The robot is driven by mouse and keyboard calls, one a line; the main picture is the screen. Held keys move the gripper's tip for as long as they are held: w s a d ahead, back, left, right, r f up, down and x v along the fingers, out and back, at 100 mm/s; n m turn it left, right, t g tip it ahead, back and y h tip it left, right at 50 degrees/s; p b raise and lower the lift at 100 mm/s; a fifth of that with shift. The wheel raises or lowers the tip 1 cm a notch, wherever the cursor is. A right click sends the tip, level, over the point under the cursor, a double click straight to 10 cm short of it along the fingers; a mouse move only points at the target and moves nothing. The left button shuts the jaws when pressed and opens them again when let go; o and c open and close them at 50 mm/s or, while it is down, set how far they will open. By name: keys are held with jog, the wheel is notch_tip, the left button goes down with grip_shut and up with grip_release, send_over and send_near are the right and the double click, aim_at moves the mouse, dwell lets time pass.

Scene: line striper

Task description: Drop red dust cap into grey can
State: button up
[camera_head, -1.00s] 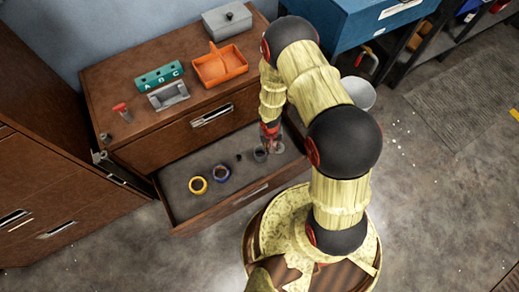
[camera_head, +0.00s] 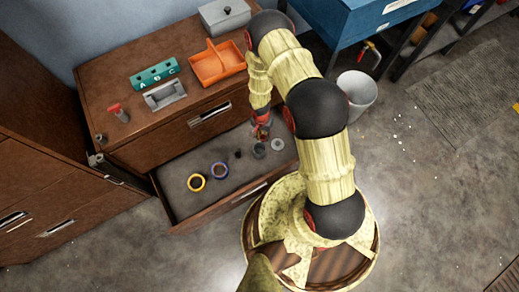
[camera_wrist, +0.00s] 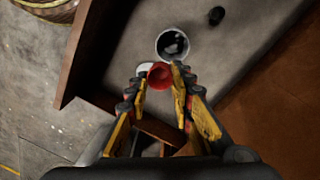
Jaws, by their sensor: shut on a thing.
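The red dust cap (camera_wrist: 159,76) is between my fingertips in the wrist view. My gripper (camera_wrist: 160,80) is shut on it. The grey can (camera_wrist: 172,44), round and open-topped with a dark inside, stands in the open drawer just beyond the cap in that view. The cap is apart from the can's opening in the picture, beside its near rim. In the head view my gripper (camera_head: 262,130) hangs over the drawer just behind the grey can (camera_head: 258,151). I cannot make out the cap clearly there.
An orange tray (camera_head: 217,68) sits on the cabinet top. A whitish bin (camera_head: 358,95) stands at right.

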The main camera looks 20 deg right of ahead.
aim_at(263, 138)
jog(key=shift+m, duration=0.3)
jog(key=shift+f, duration=0.15)
jog(key=shift+w+a+f+b, duration=0.1)
jog(key=shift+f+b, duration=1.65)
jog(key=shift+f, duration=1.1)
jog(key=o, duration=0.8)
jog(key=shift+r, duration=0.1)
jog(key=r, duration=1.1)
jog(key=shift+w+a+r, duration=0.3)
jog(key=shift+r, duration=0.1)
